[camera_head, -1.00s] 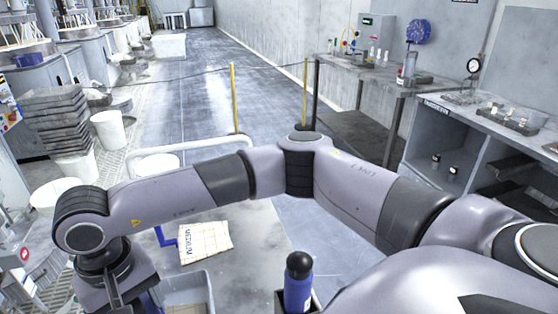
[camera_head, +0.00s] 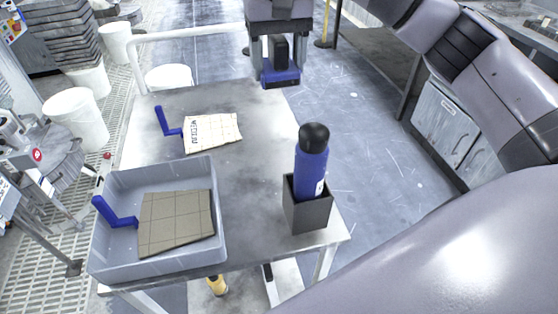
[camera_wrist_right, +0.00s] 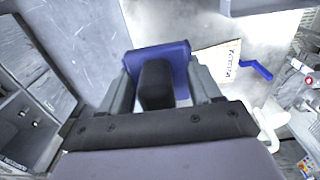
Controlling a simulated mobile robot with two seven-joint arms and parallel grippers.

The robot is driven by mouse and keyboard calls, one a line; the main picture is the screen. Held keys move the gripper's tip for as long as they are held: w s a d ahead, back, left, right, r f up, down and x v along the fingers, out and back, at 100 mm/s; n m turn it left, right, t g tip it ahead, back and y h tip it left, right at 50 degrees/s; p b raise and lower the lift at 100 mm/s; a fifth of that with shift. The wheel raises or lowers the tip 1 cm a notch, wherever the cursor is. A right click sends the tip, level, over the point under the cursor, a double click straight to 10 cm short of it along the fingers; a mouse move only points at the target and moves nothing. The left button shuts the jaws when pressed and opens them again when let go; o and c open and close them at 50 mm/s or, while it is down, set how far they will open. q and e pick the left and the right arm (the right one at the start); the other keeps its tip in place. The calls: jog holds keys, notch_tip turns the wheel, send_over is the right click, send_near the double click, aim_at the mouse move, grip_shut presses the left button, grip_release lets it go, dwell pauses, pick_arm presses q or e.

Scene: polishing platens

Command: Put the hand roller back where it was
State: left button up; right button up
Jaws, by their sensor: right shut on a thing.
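My right gripper (camera_head: 280,62) is beyond the far right corner area of the cart top, pointing down. It is shut on the hand roller, which has a black handle and a blue lower part (camera_head: 281,78). In the right wrist view the roller's black handle (camera_wrist_right: 156,85) sits between the two grey fingers of the gripper (camera_wrist_right: 163,92), with the blue part (camera_wrist_right: 158,54) beyond it. Whether the roller touches the cart top I cannot tell. My left gripper is not in view.
The grey cart top (camera_head: 255,130) bears a pad marked MEDIUM (camera_head: 213,132) with a blue handle, a grey tray (camera_head: 100,262) holding a brown pad (camera_head: 176,223), and a blue bottle (camera_head: 311,170) in a dark square holder (camera_head: 306,212). White buckets (camera_head: 76,120) stand left.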

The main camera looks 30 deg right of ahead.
notch_tip(320, 180, down, 14)
jog(key=shift+f+b, duration=0.2)
jog(key=shift+b, duration=0.3)
notch_tip(320, 180, down, 5)
jog(key=shift+r, duration=0.1)
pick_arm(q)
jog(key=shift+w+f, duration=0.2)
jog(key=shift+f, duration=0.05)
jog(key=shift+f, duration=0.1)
